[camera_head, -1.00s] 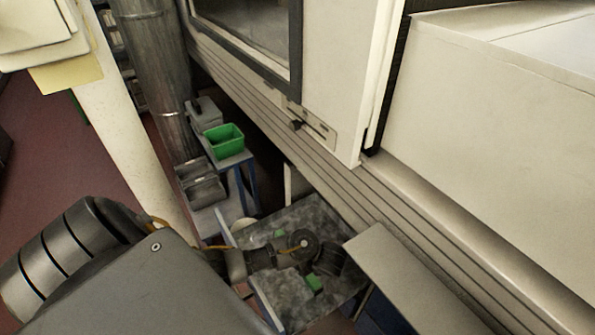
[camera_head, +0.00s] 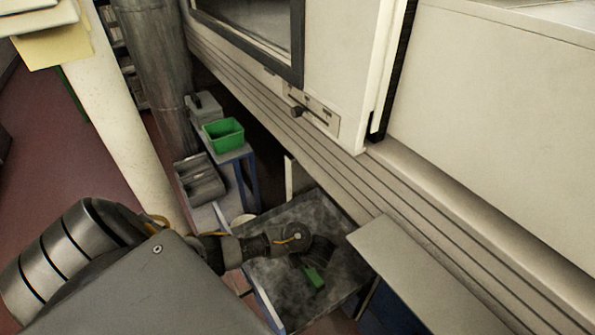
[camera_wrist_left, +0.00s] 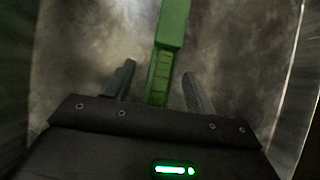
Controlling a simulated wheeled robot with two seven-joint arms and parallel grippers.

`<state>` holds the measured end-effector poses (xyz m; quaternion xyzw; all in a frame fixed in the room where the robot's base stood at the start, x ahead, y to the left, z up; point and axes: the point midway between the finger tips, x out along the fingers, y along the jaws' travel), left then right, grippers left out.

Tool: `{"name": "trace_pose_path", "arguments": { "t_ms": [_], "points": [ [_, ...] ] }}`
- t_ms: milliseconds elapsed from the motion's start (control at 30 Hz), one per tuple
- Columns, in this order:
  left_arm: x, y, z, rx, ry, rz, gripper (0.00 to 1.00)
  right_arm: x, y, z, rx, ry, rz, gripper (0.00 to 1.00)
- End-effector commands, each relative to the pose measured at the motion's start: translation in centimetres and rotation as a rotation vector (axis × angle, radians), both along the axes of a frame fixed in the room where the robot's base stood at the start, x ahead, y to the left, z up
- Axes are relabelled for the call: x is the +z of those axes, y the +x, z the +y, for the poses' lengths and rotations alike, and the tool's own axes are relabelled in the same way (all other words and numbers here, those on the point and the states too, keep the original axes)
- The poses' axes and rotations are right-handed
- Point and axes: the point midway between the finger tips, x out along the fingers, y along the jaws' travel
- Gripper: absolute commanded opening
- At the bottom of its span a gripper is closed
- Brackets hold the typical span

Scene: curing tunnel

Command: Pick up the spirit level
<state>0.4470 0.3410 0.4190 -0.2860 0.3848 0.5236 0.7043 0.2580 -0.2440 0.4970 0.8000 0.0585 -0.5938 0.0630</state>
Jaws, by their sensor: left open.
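The spirit level appears to be the long green bar (camera_wrist_left: 168,45) in the left wrist view. It runs up from between my fingers out of the top of the picture and has a ribbed section near them. In the head view, a short green piece of it (camera_head: 313,277) shows on the grey, mottled tabletop (camera_head: 281,293); the rest is hidden by my arm and gripper. My left gripper (camera_wrist_left: 157,72) is open, with one finger on each side of the bar and visible gaps. In the head view it is dark and blurred over the table (camera_head: 318,249). My right gripper is not in view.
A green bin (camera_head: 224,134) stands on a small blue-legged table behind, with grey trays (camera_head: 199,180) beside it. A pale ledge (camera_head: 412,268) of the large machine sits close to the right of the worktable. A cream column (camera_head: 125,125) stands at left.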

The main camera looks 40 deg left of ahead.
Motion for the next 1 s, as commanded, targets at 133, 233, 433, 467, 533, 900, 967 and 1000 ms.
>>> {"name": "trace_pose_path", "arguments": {
  "t_ms": [133,233,433,467,533,900,967,1000],
  "points": [
    [-0.01,0.01,0.04,0.0,0.0,0.0,0.55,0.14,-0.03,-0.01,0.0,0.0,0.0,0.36],
    [0.0,0.02,0.03,0.0,0.0,0.0,0.53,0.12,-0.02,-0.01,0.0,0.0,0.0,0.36],
    [0.0,0.01,0.02,0.0,0.0,0.0,0.27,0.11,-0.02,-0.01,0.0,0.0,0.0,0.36],
    [0.0,0.01,0.02,0.0,0.0,0.0,0.23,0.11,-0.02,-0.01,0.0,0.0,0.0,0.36],
    [0.0,0.01,0.02,0.0,0.0,0.0,0.14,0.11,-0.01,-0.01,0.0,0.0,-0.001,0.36],
    [0.11,0.03,0.02,0.001,0.0,-0.001,0.0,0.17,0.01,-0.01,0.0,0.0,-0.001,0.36],
    [0.26,0.03,0.0,0.0,0.0,-0.001,0.0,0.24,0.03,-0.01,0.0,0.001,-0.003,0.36],
    [0.42,0.03,0.0,0.0,0.0,-0.001,0.0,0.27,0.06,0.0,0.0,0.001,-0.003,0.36]
  ]
}}
